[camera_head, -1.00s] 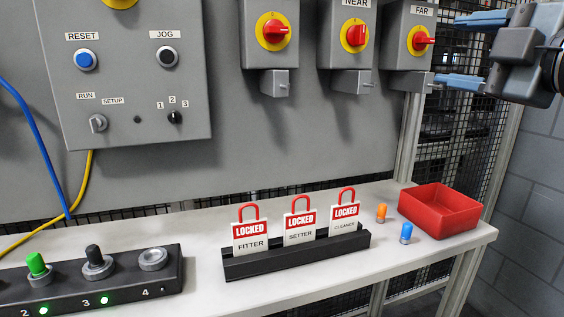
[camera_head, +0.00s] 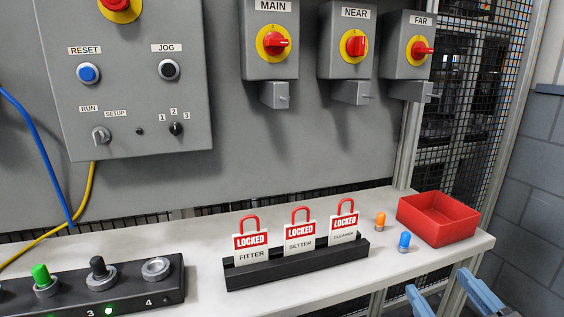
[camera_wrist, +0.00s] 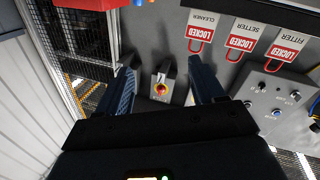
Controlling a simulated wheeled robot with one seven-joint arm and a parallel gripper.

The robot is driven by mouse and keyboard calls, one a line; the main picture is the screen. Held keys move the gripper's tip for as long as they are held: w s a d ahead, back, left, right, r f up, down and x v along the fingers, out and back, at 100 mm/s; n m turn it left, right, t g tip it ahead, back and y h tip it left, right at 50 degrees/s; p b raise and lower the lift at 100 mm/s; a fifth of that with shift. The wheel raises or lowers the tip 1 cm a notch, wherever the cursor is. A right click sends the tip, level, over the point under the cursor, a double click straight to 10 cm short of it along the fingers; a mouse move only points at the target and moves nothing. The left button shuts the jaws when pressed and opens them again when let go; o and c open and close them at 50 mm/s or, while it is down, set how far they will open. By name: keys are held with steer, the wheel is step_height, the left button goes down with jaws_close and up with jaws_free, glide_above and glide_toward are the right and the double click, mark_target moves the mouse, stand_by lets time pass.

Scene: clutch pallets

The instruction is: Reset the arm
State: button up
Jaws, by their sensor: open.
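My gripper (camera_head: 450,298) shows at the bottom right of the head view, in front of the bench's right end. Its two blue fingers stand apart with nothing between them; the rest of it is cut off by the frame. In the wrist view the open fingers (camera_wrist: 164,80) point away from the camera, with a red-and-yellow rotary switch (camera_wrist: 160,89) seen beyond the gap between them, not held.
The bench (camera_head: 205,291) carries a black rack (camera_head: 290,268) with three red LOCKED tags, orange (camera_head: 380,219) and blue (camera_head: 404,243) pegs, and a red bin (camera_head: 438,232). MAIN, NEAR and FAR switches (camera_head: 421,49) are on the wall. Mesh fencing (camera_head: 462,120) stands at right.

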steer(key=s+f+m+g+h+p, duration=0.1)
steer(key=s+f+m, duration=0.1)
steer(key=s+f, duration=0.35)
steer(key=s+f+m+g+h, duration=0.1)
steer(key=s+f, duration=0.2)
steer(key=s, duration=0.6)
steer(key=s+m+g+y+p, duration=0.1)
steer(key=s, duration=1.6)
steer(key=shift+s, duration=0.4)
